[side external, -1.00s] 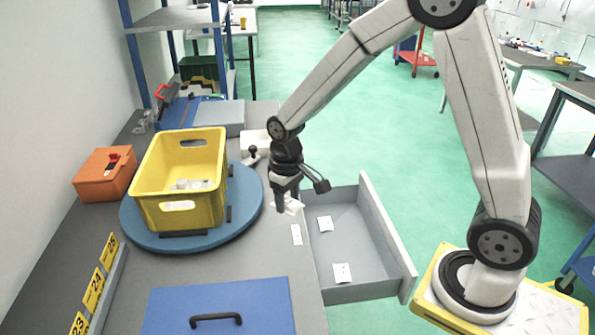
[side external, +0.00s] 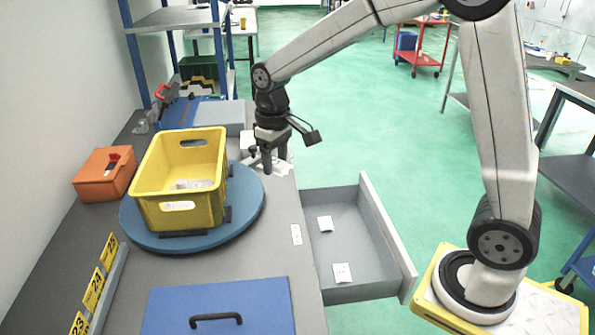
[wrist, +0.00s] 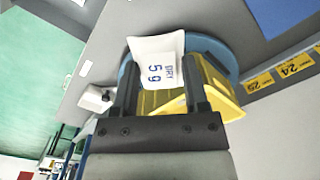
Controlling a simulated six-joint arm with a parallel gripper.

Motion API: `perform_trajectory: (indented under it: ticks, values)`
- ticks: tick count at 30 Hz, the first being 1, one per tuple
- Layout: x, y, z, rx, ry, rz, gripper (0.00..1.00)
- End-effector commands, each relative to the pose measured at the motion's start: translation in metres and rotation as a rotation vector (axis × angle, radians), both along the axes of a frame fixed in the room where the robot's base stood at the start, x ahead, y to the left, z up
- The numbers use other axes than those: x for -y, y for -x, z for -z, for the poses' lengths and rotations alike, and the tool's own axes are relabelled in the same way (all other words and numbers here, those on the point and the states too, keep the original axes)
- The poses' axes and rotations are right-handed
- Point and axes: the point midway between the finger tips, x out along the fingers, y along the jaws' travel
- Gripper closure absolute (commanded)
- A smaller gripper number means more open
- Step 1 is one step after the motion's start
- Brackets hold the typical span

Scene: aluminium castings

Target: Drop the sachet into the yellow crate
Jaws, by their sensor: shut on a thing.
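My gripper (side external: 268,171) is shut on a white sachet (side external: 283,169), held above the grey bench just right of the blue turntable. In the wrist view the sachet (wrist: 155,62) sits between the fingertips, its print "DRY 5 g" readable and its face tilted. The yellow crate (side external: 150,206) stands on the turntable, left of my gripper. Its top is open and some pale packets (side external: 192,184) lie inside. In the wrist view the crate (wrist: 218,90) shows partly behind my fingers.
The blue turntable (side external: 250,206) carries the crate. An open grey drawer (side external: 388,240) holds two white packets (side external: 342,272). A white card (side external: 296,235) lies at the bench edge. An orange box (side external: 104,178), number plates (side external: 94,288) and a blue lid with handle (side external: 220,305) surround the crate.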

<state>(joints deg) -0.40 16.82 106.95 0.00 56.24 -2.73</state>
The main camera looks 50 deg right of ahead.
Motion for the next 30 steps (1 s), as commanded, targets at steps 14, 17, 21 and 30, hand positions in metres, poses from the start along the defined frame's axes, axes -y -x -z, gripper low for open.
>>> perform_trajectory:
  ticks: [14,17,21,30]
  values:
    - [-0.009,-0.071,-0.011,0.001,0.000,-0.144,0.99]
    - [-0.012,-0.087,-0.012,0.001,0.000,-0.181,0.99]
    - [-0.016,-0.108,-0.014,0.001,0.000,-0.232,0.99]
    - [-0.026,-0.149,-0.015,0.000,0.000,-0.342,0.99]
